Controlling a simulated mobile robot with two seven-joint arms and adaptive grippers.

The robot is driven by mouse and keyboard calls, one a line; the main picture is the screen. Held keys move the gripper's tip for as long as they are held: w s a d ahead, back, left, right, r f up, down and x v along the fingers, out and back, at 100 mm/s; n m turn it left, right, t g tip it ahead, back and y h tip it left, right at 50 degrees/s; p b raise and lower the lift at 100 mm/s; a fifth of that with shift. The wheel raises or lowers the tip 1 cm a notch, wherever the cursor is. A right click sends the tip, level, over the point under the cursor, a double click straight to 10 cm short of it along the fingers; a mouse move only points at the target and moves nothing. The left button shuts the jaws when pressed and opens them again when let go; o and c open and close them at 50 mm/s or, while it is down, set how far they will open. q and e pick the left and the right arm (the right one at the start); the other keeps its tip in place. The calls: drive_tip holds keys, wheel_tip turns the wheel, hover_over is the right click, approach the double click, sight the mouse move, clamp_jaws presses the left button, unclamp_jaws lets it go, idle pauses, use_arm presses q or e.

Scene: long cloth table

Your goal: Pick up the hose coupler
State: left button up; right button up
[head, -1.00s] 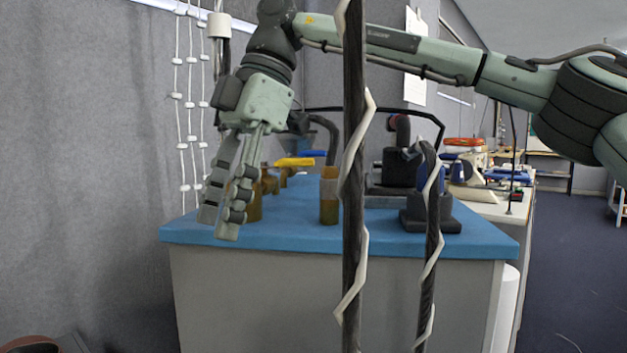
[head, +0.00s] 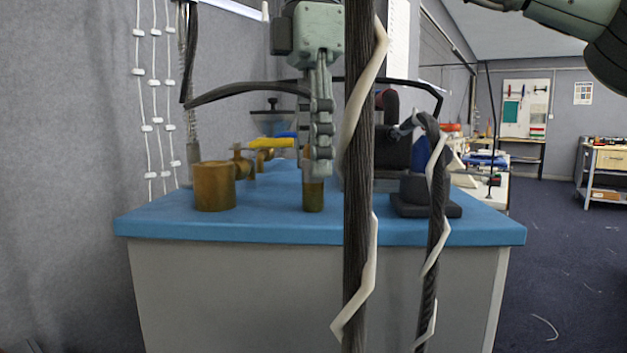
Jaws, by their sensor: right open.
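A short brass-coloured cylinder (head: 313,198), which looks like the hose coupler, stands upright near the front of the blue-topped table (head: 270,227). My right gripper (head: 318,172) points straight down over it, and its fingers hide the cylinder's upper part. I see the fingers nearly edge-on; they are open. I cannot tell whether they are around the cylinder or in front of it, or whether they touch it. My left gripper is not in view.
A wider brass cylinder (head: 213,187) stands to the left, with a yellow-handled brass valve (head: 268,143) behind it. A black-based device with a blue part (head: 423,190) stands to the right.

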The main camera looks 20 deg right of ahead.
drive_tip(key=shift+f, duration=0.35)
drive_tip(key=shift+c, duration=0.5)
clamp_jaws()
